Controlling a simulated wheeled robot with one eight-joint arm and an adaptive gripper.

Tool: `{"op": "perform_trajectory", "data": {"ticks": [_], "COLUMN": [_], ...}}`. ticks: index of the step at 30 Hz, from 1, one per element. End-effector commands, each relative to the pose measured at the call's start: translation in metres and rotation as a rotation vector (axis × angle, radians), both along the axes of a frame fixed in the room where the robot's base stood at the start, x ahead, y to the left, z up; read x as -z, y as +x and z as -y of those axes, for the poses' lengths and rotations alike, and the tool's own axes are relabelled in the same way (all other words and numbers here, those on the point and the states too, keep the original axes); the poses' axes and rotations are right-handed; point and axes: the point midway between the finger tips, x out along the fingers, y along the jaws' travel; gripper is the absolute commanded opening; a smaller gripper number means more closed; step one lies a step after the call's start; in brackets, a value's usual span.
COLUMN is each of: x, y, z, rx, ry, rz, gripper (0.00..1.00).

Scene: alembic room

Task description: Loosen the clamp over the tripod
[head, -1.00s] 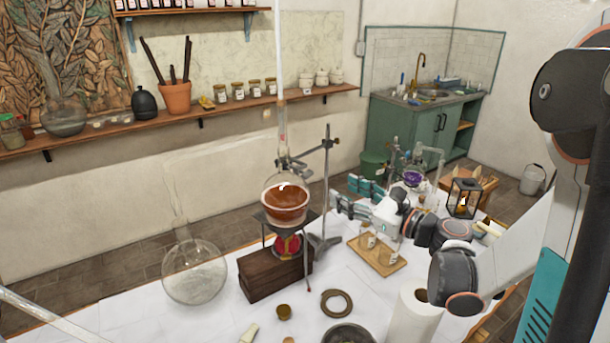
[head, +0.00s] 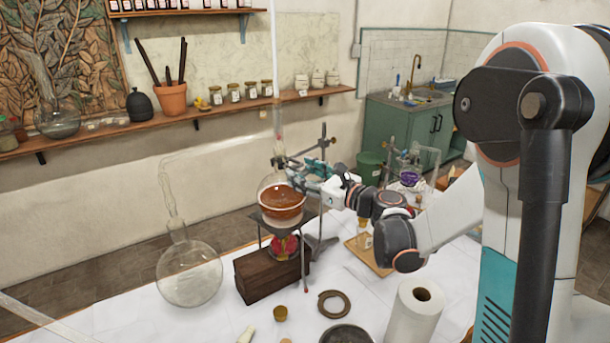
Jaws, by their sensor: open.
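The tripod (head: 260,233) stands on a dark wooden block and carries a round flask (head: 281,207) of orange-brown liquid, with a red round thing under its plate. The clamp (head: 283,162) is at the flask's neck, on a metal stand (head: 323,145) behind and to the right. My gripper (head: 303,168), with teal fingers, is open and reaches from the right to the clamp's height, overlapping the clamp and stand in the picture. I cannot tell whether it touches them. The clamp's screw is partly hidden or too small to make out.
A large clear flask (head: 189,272) stands left of the wooden block (head: 268,273). A tall glass tube rises from the heated flask.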

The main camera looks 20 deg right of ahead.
Motion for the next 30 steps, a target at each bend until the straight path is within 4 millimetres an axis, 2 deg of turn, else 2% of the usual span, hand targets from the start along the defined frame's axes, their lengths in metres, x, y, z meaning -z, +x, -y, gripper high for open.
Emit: {"op": "perform_trajectory", "data": {"ticks": [5, 9, 11, 23, 30], "x": [0.0000, 0.0000, 0.0000, 0.0003, 0.0010], "y": [-0.0002, -0.0003, -0.0003, -0.0004, -0.0006], "z": [0.0001, 0.0002, 0.0002, 0.0002, 0.0001], "rx": [0.000, 0.000, 0.000, 0.000, 0.000], "ry": [0.000, 0.000, 0.000, -0.038, -0.163], "rz": [0.000, 0.000, 0.000, 0.024, 0.101], "gripper": [0.48, 0.16, 0.05, 0.05, 0.05]}}
